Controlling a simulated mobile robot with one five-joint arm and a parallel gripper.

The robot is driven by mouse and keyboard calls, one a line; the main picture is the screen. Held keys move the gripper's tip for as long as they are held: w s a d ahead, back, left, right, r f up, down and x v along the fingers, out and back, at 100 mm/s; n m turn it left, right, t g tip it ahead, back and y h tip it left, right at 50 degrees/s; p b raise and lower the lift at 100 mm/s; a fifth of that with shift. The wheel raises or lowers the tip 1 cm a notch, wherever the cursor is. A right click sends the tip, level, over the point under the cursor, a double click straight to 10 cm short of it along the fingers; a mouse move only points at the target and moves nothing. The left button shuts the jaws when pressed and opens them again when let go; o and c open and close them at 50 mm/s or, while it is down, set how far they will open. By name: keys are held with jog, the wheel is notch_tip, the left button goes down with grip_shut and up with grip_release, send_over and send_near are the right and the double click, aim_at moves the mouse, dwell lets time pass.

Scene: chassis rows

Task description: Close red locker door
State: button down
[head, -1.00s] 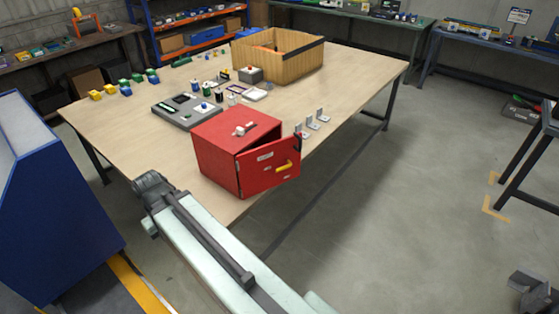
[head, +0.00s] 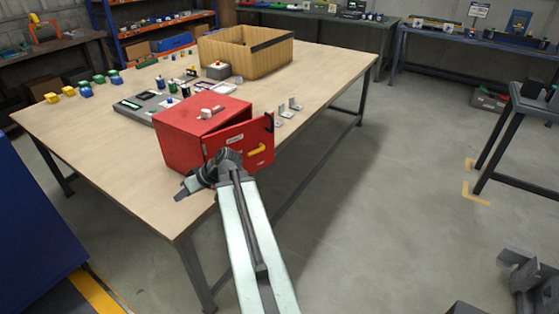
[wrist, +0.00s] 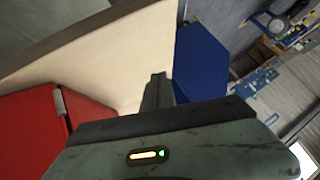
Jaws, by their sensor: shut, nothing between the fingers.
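The red locker (head: 182,135) stands on the near edge of the wooden table. Its red door (head: 250,152), with a yellow handle (head: 256,149), is ajar: its right edge stands out from the body with a dark gap above. My gripper (head: 183,192) is in front of the locker's lower left, pointing left over the table edge, shut and empty. My wrist hides the door's lower left part. In the wrist view my gripper (wrist: 157,82) points over bare tabletop, and the red locker (wrist: 32,130) is at the left with a grey metal piece on its edge.
The wooden table (head: 110,160) holds a grey tray (head: 135,103), small coloured blocks and a wooden crate (head: 225,60) behind the locker. Small metal brackets (head: 287,107) stand right of the door. A blue cabinet (head: 30,220) is at the left. Open floor lies to the right.

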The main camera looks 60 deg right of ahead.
jog(key=s+d+f+m+t+h+b, duration=0.1)
jog(key=s+d+t+h+b, duration=0.15)
jog(key=d, duration=0.65)
jog(key=s+d+f+t+h+b, duration=0.1)
jog(key=s+d+t+b, duration=0.25)
jog(key=d, duration=0.55)
jog(key=m+t+h+b, duration=0.25)
jog(key=h+b, duration=0.25)
jog(key=h, duration=0.3)
send_near(273, 139)
jog(key=shift+y, duration=0.25)
jog(key=x, duration=0.6)
jog(key=shift+w+d+r, duration=0.15)
jog(key=shift+w+d, duration=0.15)
